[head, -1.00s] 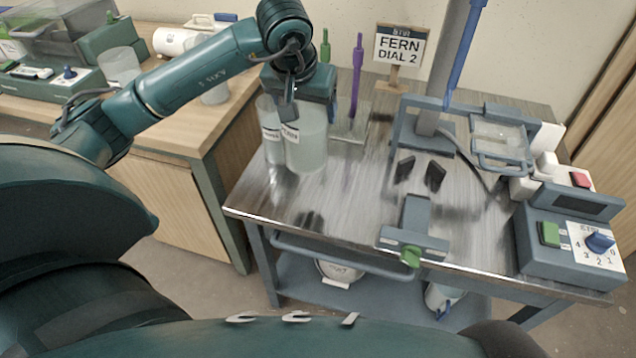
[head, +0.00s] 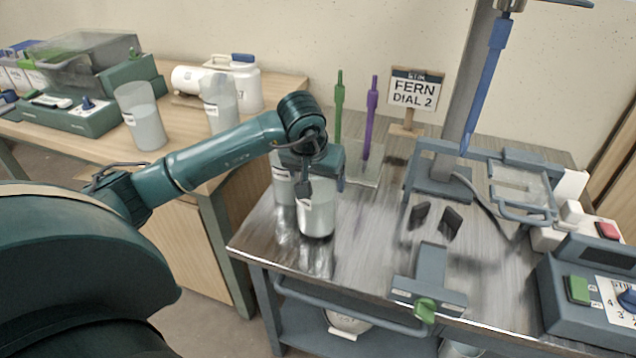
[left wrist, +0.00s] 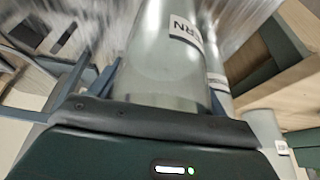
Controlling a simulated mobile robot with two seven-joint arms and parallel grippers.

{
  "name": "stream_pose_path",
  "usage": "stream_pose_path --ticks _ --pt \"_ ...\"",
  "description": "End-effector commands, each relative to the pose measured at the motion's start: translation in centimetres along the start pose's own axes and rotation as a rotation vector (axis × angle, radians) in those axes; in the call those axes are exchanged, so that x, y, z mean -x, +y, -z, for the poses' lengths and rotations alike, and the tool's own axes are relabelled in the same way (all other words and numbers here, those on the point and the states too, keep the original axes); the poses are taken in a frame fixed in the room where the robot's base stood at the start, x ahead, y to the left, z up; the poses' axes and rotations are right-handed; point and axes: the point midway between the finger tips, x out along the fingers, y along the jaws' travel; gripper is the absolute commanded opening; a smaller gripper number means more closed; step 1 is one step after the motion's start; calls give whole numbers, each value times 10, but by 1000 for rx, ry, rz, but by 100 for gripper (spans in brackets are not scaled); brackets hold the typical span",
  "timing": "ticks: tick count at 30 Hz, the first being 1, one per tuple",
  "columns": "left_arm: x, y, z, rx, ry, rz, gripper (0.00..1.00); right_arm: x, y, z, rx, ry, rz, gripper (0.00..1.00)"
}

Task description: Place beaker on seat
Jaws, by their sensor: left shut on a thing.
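My left gripper (head: 314,178) is shut on a clear beaker of pale liquid (head: 316,216) with a white label. The beaker is upright over the front left of the steel cart top (head: 350,235); its base is at or just above the metal. In the left wrist view its wall (left wrist: 165,55) fills the space between the fingers. A second labelled beaker (head: 283,187) stands close behind it. To the right, two dark pads (head: 435,218) and a grey slide with a green knob (head: 428,285) lie before the mixer stand (head: 440,180). No other seat is clear. My right gripper is out of view.
Green (head: 339,110) and purple (head: 371,120) stirrers stand upright behind the beakers. A FERN DIAL 2 sign (head: 415,92) is at the back. A blue shaft (head: 485,85) hangs from the stand. A control box (head: 590,290) is at right. The metal between beaker and pads is clear.

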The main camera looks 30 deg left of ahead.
Motion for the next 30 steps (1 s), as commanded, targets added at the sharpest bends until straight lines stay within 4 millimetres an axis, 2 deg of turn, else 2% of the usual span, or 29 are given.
stream_pose_path --ticks 3,14,15,23,30 --pt "-11 0 -4 1 5 -3 4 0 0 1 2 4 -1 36" --pt "-14 0 -5 0 7 -1 4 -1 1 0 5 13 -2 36" --pt "-16 0 -6 0 1 0 77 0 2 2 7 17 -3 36" --pt "-15 0 -6 -1 0 0 97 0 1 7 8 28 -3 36" --pt "-14 0 -6 0 0 -1 97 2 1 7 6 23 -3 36"
